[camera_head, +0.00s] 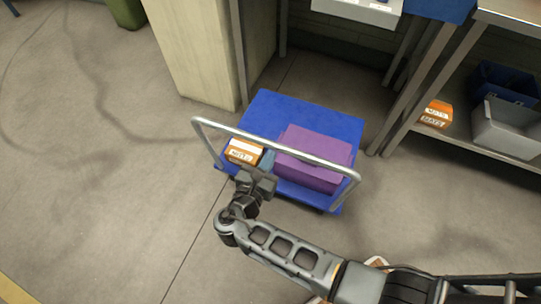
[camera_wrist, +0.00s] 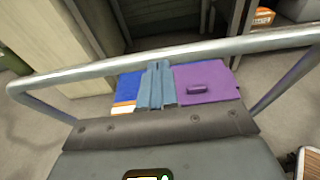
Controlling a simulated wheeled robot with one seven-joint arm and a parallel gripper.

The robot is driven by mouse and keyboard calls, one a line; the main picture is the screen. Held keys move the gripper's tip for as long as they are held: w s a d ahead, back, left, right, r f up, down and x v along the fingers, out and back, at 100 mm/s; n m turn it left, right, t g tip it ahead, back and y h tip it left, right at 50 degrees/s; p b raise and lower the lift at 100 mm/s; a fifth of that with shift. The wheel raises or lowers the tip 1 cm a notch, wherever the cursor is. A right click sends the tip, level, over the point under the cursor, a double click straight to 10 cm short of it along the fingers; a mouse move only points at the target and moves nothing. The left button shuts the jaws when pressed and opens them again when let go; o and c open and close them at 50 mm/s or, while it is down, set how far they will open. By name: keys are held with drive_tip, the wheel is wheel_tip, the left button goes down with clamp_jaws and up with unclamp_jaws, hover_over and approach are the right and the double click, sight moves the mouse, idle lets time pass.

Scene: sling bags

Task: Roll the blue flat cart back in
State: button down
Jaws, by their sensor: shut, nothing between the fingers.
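The blue flat cart (camera_head: 300,112) stands on the floor in front of a gap between a beige cabinet and a workbench. Its silver hoop handle (camera_head: 215,126) rises on the side nearest me and crosses the wrist view (camera_wrist: 95,68). A purple box (camera_head: 315,150) and an orange-and-white carton (camera_head: 243,150) lie on the cart. My gripper (camera_head: 267,161) is at the handle side, with its blue-grey fingers shut and empty. In the wrist view the fingers (camera_wrist: 156,86) show just below the handle bar; whether they touch it I cannot tell.
The beige cabinet (camera_head: 195,50) stands left of the gap. A workbench leg (camera_head: 405,90) and a low shelf (camera_head: 480,145) with bins and an orange carton (camera_head: 436,113) stand right. Open floor (camera_head: 100,200) lies to the left.

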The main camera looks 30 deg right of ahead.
drive_tip(key=shift+w+d+f, duration=0.1)
drive_tip(key=shift+w+d, duration=0.2)
drive_tip(key=shift+d, duration=0.2)
drive_tip(key=r+b+x, duration=0.3)
drive_tip(key=b+x, duration=0.3)
drive_tip(key=x, duration=1)
drive_tip(key=w+d+r+b+x, duration=0.1)
drive_tip(key=r+b+x, duration=0.2)
drive_tip(key=b+x, duration=0.4)
drive_tip(key=r+b+x, duration=0.3)
drive_tip(key=b+x, duration=0.3)
drive_tip(key=x, duration=2)
drive_tip(key=shift+w+d+r+b, duration=0.15)
drive_tip(key=shift+d+r+b, duration=0.15)
drive_tip(key=shift+r, duration=0.15)
drive_tip(key=shift+d+r, duration=0.1)
drive_tip(key=shift+r, duration=0.05)
drive_tip(key=f+p+v, duration=0.1)
drive_tip(key=p+v, duration=0.7)
drive_tip(key=v, duration=0.6)
drive_tip(key=shift+a, duration=0.4)
